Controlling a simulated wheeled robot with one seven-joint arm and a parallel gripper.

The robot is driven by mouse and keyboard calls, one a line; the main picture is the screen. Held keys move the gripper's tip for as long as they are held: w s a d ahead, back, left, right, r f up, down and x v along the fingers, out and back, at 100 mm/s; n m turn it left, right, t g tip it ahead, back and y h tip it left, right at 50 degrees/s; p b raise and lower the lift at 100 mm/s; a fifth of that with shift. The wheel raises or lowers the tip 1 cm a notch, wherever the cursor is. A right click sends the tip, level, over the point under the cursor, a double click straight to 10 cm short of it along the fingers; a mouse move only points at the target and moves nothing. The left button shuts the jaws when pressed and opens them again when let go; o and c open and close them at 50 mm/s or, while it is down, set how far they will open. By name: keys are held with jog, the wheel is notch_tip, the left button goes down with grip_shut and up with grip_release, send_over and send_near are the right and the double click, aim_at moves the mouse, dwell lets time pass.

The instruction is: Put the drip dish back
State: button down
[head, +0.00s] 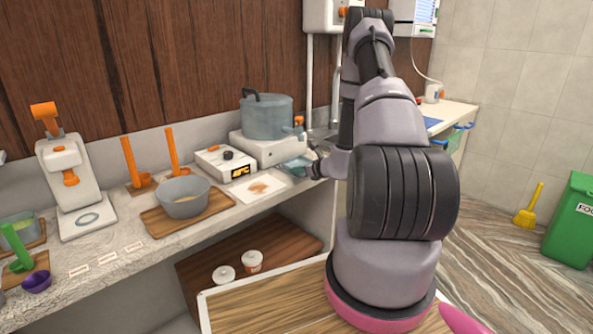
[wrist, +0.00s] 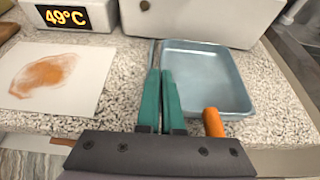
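The drip dish (wrist: 205,75) is a shallow blue-grey rectangular tray at the counter's front edge, in front of the white burner unit. In the head view the dish (head: 296,165) is small and partly hidden by my arm. In the wrist view my gripper (wrist: 160,75) has its two teal fingers close together at the dish's left wall, with the rim seeming to run between them. The dish is empty and looks level; I cannot tell whether it rests on the counter or is slightly raised. An orange cylinder (wrist: 213,122) shows at its near side.
The burner unit (head: 268,148) carries a large pot (head: 267,117). A temperature display box (head: 227,162) and a stained white sheet (head: 257,188) lie to the left. Farther left are a grey bowl (head: 183,196) on a board and an orange-and-white machine (head: 68,180).

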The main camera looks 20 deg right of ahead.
jog(key=c, duration=1.1)
grip_release()
jog(key=shift+r, duration=0.1)
jog(key=v, duration=1.1)
jog(key=s+a+r+n+g+y, duration=0.35)
jog(key=a+r+n, duration=0.35)
jog(key=a+r, duration=0.3)
jog(key=s+a+r+n+g+y, duration=0.2)
jog(key=s+a+r+n+g, duration=0.15)
jog(key=a+r+n, duration=0.65)
jog(key=s+r+n+h, duration=0.2)
jog(key=s+r+n, duration=0.1)
jog(key=s+r, duration=0.2)
jog(key=s+d+r+n+t+h, duration=0.1)
jog(key=s+r+n+h, duration=0.2)
jog(key=s, duration=0.4)
jog(key=s+r+n+h, duration=0.3)
jog(key=s+r+n, duration=0.1)
jog(key=s+r, duration=0.2)
jog(key=shift+s+d+r+n+t, duration=0.15)
jog(key=shift+s+d+r, duration=0.05)
jog(key=shift+r, duration=0.2)
jog(key=shift+s+d+r+n+t, duration=0.15)
jog(key=shift+s+r, duration=0.05)
jog(key=shift+r, duration=0.15)
